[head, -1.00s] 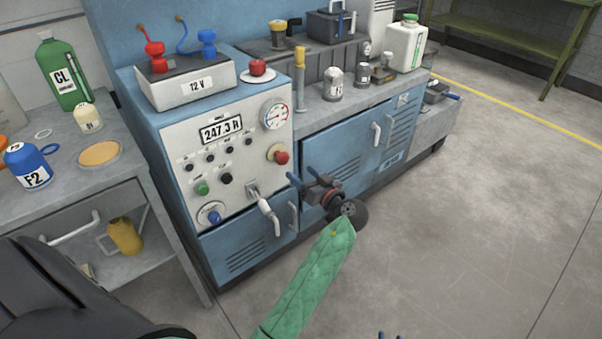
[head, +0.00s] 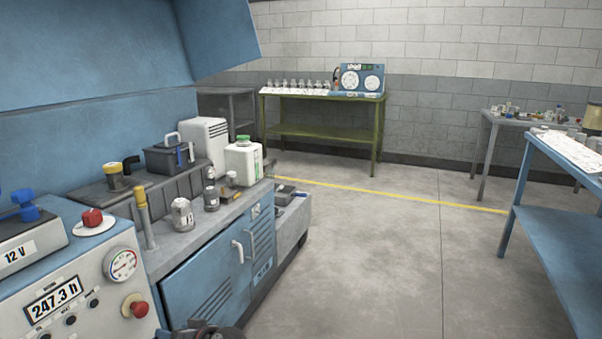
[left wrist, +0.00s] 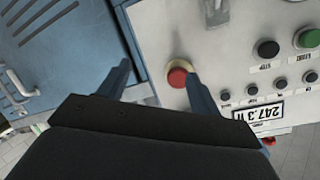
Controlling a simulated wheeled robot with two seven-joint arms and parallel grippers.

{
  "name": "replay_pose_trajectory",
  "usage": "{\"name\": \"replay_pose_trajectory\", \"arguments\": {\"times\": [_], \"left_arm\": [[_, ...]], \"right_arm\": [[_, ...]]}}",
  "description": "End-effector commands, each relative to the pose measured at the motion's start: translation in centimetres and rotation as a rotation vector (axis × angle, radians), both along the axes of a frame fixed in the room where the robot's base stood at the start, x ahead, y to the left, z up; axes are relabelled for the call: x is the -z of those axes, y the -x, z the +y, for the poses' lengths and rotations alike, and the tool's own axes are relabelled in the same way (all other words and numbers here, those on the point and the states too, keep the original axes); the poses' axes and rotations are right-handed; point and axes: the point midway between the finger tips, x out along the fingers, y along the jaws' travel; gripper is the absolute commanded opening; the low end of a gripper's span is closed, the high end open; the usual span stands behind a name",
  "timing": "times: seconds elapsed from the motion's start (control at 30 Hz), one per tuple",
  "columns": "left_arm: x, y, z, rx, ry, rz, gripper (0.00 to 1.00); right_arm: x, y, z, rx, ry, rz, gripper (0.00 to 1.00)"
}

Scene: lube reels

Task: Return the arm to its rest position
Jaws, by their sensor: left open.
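My left gripper (left wrist: 157,76) is open and empty, its two dark blue fingers spread in the left wrist view. It faces the control panel (left wrist: 222,50) of the blue test bench, which appears upside down there. The red stop knob (left wrist: 178,76) shows between the fingers; I cannot tell how far off it is. In the head view only a dark bit of my left gripper (head: 208,331) shows at the bottom edge, in front of the blue cabinet (head: 205,290). The rest of my left arm is out of frame. My right gripper is not in view.
The bench top holds a white jug (head: 243,163), a black battery-like box (head: 168,157) and small bottles. A green table (head: 325,98) stands at the back wall and a blue table (head: 560,225) at the right. The grey floor (head: 370,260) between is clear.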

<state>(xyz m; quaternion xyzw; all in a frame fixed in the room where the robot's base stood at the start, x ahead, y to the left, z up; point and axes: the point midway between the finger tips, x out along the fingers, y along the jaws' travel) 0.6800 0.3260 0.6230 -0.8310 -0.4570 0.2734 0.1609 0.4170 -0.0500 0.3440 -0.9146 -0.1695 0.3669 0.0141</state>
Motion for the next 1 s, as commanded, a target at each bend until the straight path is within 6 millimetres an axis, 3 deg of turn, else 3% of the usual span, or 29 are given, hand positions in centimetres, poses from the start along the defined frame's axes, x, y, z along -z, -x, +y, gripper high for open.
{"name": "replay_pose_trajectory", "arguments": {"times": [0.17, 0.37, 0.47, 0.7, 0.83, 1.0], "left_arm": [[0.1, 0.2, -3.0, 0.168, 0.179, 0.117, 0.64], [-0.5, 3.1, -7.8, 0.419, 0.373, 0.251, 0.64], [-1.0, 6.0, -10.6, 0.554, 0.469, 0.317, 0.64], [-3.1, 15.4, -16.5, 0.795, 0.698, 0.440, 0.64], [-4.4, 20.2, -18.2, 0.849, 0.787, 0.486, 0.64], [-5.6, 26.2, -18.9, 0.852, 0.847, 0.559, 0.64]], "right_arm": [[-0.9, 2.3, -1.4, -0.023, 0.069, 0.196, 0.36], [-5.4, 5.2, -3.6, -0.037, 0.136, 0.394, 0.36], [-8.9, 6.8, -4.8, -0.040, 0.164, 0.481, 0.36], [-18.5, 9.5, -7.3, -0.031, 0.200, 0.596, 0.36], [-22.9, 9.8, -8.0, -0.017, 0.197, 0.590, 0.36], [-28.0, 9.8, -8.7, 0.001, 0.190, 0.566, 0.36]]}}
